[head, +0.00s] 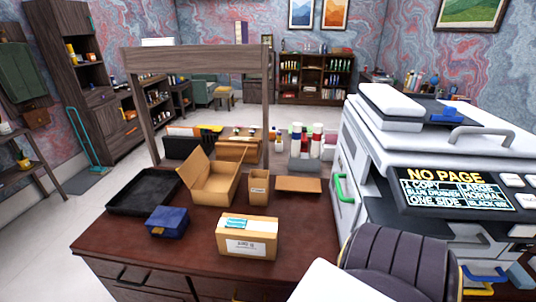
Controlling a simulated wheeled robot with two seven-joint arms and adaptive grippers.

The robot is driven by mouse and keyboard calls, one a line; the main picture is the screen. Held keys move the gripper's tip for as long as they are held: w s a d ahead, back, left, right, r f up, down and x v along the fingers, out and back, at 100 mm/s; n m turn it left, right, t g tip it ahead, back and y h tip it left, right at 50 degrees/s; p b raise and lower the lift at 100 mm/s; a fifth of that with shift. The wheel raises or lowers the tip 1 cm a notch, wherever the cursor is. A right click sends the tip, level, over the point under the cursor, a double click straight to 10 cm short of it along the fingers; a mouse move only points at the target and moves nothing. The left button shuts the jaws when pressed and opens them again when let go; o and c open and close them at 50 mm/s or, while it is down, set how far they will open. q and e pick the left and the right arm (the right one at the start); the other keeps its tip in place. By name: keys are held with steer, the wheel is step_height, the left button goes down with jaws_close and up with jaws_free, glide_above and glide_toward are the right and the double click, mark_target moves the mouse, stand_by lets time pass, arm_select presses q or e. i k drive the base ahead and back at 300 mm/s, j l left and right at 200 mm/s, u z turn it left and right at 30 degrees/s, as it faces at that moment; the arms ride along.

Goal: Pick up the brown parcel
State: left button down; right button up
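The brown parcel (240,246) is a closed cardboard box near the front edge of the dark red-brown desk (190,225). It has a white label with dark print on its front, and white and teal patches on top. It lies flat, with nothing touching it that I can see. Neither my left nor my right gripper is in the head view.
Behind the parcel are an open cardboard box (213,185), a small upright box (258,189) and a flat brown box (298,185). A blue box (167,222) and black tray (143,192) are left. A printer (450,165) and dark ribbed chair (405,262) are right.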

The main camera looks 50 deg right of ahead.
mark_target(259, 238)
steer(key=z, duration=1.45)
steer(key=k+l, duration=0.05)
